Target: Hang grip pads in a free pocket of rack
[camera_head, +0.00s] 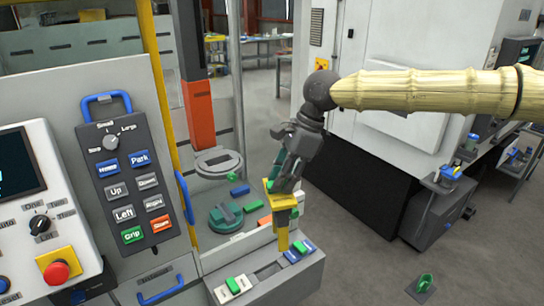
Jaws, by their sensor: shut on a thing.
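My gripper (279,184) is in the middle of the view, pointing down, with dark and teal fingers. It is shut on a yellow piece, which I take to be the grip pads (283,206). The piece has a wide top and a narrow tongue hanging down. The tongue's lower end is over the rack (292,279), a grey ledge at the bottom. I cannot tell whether it touches the rack. A white piece with a green block (234,287) sits at the rack's left and a blue piece (299,251) at its right. Between them a dark pocket looks empty.
A control panel with buttons (133,185) and a red emergency stop (56,272) stands at left. A yellow post (160,110) rises beside it. Green round parts (225,216) lie behind the rack. A white machine (420,60) stands right. Floor right of the rack is largely clear.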

